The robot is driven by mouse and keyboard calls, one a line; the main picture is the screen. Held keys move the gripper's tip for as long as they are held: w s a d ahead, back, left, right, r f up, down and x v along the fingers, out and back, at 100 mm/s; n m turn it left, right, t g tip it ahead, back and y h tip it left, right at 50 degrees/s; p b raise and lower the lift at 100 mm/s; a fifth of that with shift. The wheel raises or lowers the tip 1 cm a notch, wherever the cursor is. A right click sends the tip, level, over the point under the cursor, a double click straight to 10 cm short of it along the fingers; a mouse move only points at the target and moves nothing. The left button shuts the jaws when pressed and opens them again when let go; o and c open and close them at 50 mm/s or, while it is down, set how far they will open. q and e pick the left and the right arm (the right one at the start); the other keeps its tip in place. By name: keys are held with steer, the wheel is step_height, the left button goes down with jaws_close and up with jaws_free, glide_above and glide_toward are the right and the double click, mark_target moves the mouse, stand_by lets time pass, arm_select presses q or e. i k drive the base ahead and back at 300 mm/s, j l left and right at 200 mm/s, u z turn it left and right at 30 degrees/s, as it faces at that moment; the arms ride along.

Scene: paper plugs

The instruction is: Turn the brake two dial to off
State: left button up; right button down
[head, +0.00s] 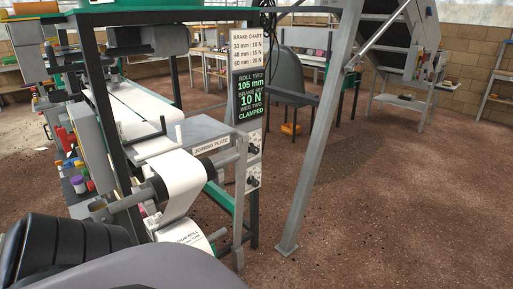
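Two dark dials sit one above the other on a pale panel at the right end of the machine. The upper dial (253,149) and the lower dial (252,181) are small in the head view. Their labels and pointer settings are too small to read, so I cannot tell which is brake two. Above them, a black sign (250,95) reads "ROLL TWO 105 mm, BRAKE SET 10 N, WEB TWO CLAMPED". A white brake chart (248,48) is above that sign. Neither of my grippers is in view.
A paper web (182,183) runs over a roller down to a paper roll (184,234) left of the dials. The joining plate (210,146) is beside the panel. A slanted grey post (318,135) stands right of the panel. Open brown floor lies farther right.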

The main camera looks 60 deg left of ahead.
mark_target(255, 150)
steer(key=i+l+u, duration=0.1)
steer(key=i+u, duration=0.35)
steer(key=i, duration=0.65)
steer(key=i+u, duration=0.35)
steer(key=i, duration=0.15)
steer(key=i+l+u, duration=0.1)
steer(key=i+u, duration=0.25)
steer(key=i+j+u, duration=0.1)
steer(key=i+u, duration=0.6)
steer(key=i+l+u, duration=0.15)
steer(key=i+u, duration=0.2)
